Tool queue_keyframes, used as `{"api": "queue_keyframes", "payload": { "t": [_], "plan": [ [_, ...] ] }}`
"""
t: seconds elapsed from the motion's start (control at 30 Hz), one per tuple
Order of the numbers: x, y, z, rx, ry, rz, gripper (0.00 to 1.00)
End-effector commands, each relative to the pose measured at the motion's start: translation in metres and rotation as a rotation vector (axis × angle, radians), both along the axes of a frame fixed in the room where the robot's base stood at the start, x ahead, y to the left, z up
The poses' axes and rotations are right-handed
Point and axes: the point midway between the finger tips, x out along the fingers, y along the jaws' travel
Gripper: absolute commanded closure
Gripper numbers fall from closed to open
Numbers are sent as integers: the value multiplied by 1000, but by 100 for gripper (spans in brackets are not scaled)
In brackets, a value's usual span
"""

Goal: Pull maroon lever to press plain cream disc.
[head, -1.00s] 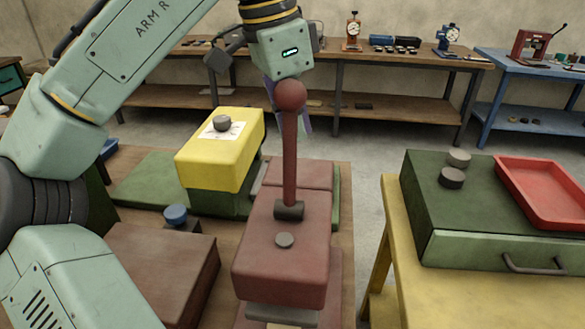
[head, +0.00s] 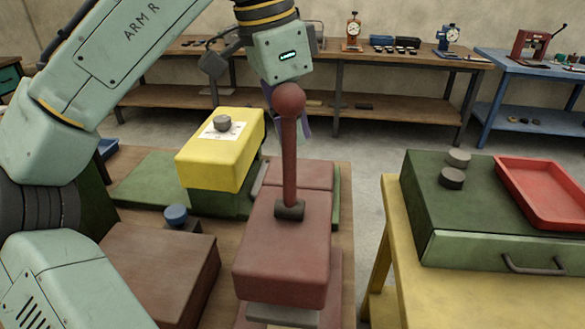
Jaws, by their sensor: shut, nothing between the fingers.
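The maroon lever (head: 289,155) stands nearly upright on the maroon press (head: 281,250), with a round maroon knob on top. My gripper (head: 304,125) hangs just behind the knob, on its far side. Its purplish fingers are shut and empty, and partly hidden by the knob. I cannot tell whether they touch it. A grey plate (head: 283,315) shows under the front of the press head. A cream patch shows below that plate at the bottom edge. It may be the plain cream disc, but most of it is hidden or cut off.
A yellow block (head: 220,160) with a grey knob stands left of the lever. A brown box (head: 160,265) and a blue knob (head: 176,216) are nearer left. A green case (head: 430,200) with two discs and a red tray (head: 545,190) stand right, across a floor gap.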

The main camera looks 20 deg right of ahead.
Motion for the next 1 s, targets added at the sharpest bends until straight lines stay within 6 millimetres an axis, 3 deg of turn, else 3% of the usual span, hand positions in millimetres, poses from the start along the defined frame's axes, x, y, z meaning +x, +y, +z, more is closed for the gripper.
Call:
{"api": "queue_keyframes", "payload": {
  "t": [0.03,1.0],
  "plan": [
    [-3,3,-16,29,11,-6,100],
    [-67,27,-13,25,8,-5,100]
  ]
}}
